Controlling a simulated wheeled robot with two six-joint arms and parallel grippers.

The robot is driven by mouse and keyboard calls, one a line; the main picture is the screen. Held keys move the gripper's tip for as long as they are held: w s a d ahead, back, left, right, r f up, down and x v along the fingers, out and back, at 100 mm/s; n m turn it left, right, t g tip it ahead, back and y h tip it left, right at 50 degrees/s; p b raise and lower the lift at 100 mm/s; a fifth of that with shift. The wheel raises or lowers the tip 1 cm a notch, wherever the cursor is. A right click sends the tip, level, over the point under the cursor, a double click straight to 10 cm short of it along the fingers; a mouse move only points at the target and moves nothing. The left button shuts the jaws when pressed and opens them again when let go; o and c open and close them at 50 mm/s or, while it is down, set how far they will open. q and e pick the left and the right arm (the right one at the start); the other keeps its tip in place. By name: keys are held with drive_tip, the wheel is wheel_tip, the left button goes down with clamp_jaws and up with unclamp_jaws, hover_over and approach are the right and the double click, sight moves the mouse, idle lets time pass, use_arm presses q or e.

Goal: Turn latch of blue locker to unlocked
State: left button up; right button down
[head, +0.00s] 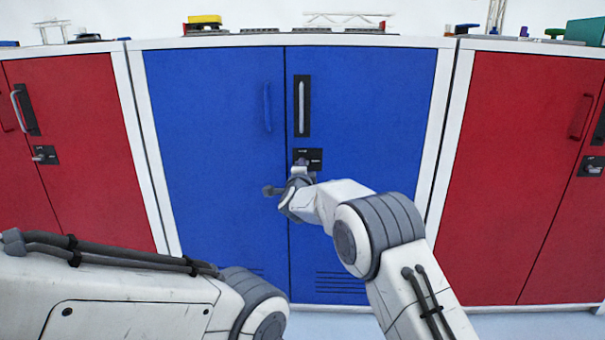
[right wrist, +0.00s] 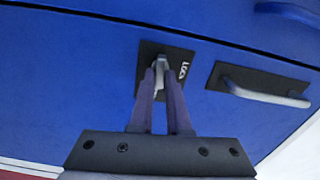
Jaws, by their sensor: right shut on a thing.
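The blue locker (head: 215,120) stands in the middle of the head view with both doors closed. Its latch (head: 314,158) sits on a small black plate below the handle on the right door. The latch lever (right wrist: 159,72) shows grey between my fingertips in the right wrist view, on the black plate with partly visible white lettering. My right gripper (right wrist: 158,80) is shut on the latch lever; in the head view it (head: 301,170) partly covers the plate. The lever's full angle is hidden by the fingers. My left arm shows at lower left in the head view, but its gripper is out of view.
A grey vertical handle (head: 302,105) on a black plate is above the latch; it also shows in the right wrist view (right wrist: 262,90). A blue handle (head: 267,107) is on the left door. Red lockers (head: 75,140) (head: 510,150) stand on both sides. Model parts lie on top.

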drive_tip(key=shift+f+m+b, duration=0.1)
drive_tip(key=shift+m+b, duration=0.25)
drive_tip(key=shift+m, duration=0.25)
drive_tip(key=c, duration=0.9)
unclamp_jaws()
drive_tip(key=s+p, duration=0.1)
drive_tip(key=s, duration=0.9)
drive_tip(key=shift+s+p, duration=0.25)
drive_tip(key=shift+p, duration=0.15)
